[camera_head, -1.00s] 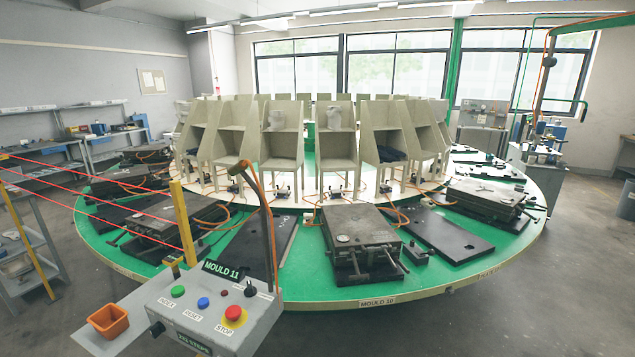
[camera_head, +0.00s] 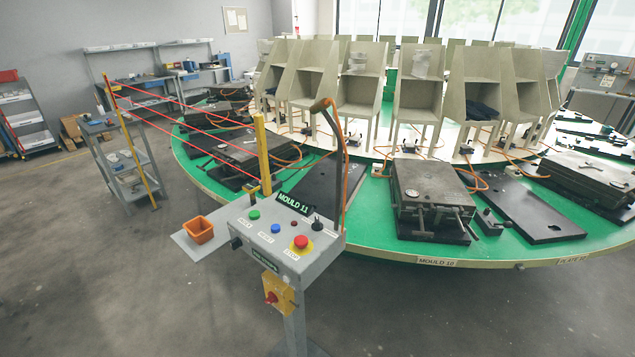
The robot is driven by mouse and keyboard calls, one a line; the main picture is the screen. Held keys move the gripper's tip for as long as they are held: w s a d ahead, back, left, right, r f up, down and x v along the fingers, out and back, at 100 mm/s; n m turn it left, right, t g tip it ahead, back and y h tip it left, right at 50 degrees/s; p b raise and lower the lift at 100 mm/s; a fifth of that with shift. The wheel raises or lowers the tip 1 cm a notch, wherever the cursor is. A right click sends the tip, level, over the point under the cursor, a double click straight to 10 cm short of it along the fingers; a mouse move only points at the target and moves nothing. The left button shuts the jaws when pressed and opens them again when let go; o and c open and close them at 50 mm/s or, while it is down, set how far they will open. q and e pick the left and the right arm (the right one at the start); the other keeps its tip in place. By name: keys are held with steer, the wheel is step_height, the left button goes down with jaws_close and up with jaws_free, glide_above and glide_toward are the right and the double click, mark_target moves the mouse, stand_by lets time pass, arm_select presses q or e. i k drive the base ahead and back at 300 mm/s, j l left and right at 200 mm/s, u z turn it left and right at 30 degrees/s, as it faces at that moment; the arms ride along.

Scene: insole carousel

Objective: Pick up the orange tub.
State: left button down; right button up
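The orange tub (camera_head: 199,230) is small, square and open at the top. It sits upright on a grey side shelf (camera_head: 183,241) fixed to the left of the control box (camera_head: 268,243). Nothing touches the tub apart from the shelf, and it looks empty. Neither of my grippers shows in the head view.
The control box stands on a post with green, blue and red buttons and a yellow switch (camera_head: 278,292). Red cords run from a yellow post (camera_head: 262,150). The green carousel (camera_head: 409,252) lies behind. A grey trolley (camera_head: 120,150) stands left. Floor (camera_head: 130,280) in front is clear.

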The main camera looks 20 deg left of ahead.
mark_target(200, 229)
steer(key=u, duration=1.5)
